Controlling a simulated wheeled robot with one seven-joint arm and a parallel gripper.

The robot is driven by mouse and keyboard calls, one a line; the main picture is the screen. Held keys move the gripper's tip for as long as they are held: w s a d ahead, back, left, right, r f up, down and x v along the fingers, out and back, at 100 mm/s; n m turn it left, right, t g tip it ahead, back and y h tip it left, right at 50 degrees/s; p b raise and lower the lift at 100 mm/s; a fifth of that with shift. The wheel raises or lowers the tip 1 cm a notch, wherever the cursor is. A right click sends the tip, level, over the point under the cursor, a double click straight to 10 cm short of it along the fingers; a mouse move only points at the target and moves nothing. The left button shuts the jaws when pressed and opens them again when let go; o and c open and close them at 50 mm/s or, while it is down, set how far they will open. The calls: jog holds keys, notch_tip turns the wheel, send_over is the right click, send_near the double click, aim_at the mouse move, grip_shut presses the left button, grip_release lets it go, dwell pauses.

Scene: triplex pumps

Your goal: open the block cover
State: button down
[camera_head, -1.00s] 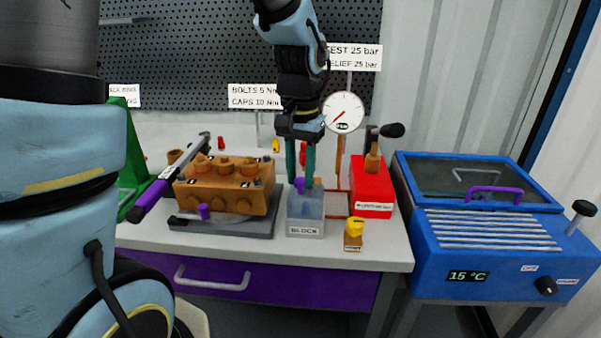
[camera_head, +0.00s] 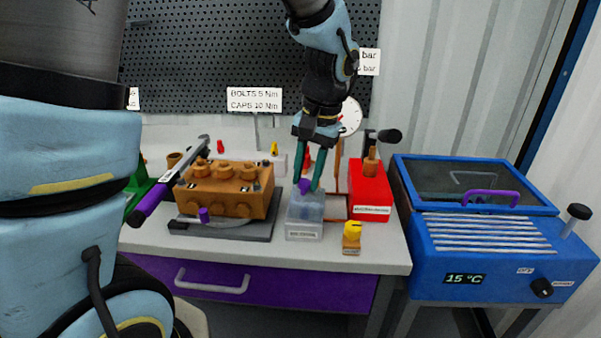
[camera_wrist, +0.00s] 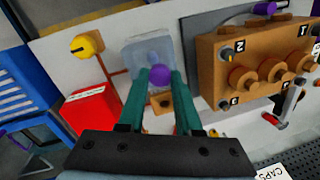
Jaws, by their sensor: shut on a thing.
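The block cover (camera_head: 305,208) is a clear, greyish box shape with a small purple knob (camera_head: 304,186) on top, standing on the bench; a small label on its front is too blurred to read. In the wrist view the pale cover (camera_wrist: 140,50) lies beyond the round purple knob (camera_wrist: 160,75). My gripper (camera_head: 306,188) comes down from above with its green fingers around the knob and is shut on it. In the wrist view the knob is between my fingertips (camera_wrist: 161,77). Whether the cover is lifted off its base I cannot tell.
A brown pump block (camera_head: 225,190) stands left of the cover, with a purple-handled wrench (camera_head: 150,203) beside it. A red box (camera_head: 371,198) stands close on the right, and a yellow-topped fitting (camera_head: 352,236) in front. A blue bath (camera_head: 490,235) is farther right.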

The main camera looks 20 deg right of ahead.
jog(key=shift+s+d+r+t+y+p, duration=0.15)
jog(key=shift+s+d+t+y, duration=0.15)
jog(key=shift+d+y, duration=0.35)
jog(key=shift+s+d+r+t+y+p, duration=0.2)
jog(key=shift+d+t+y, duration=0.1)
jog(key=shift+d+y, duration=0.3)
jog(key=shift+a, duration=0.1)
jog(key=c, duration=0.6)
grip_release()
jog(key=b+v, duration=0.2)
jog(key=v, duration=0.8)
jog(key=shift+r, duration=0.35)
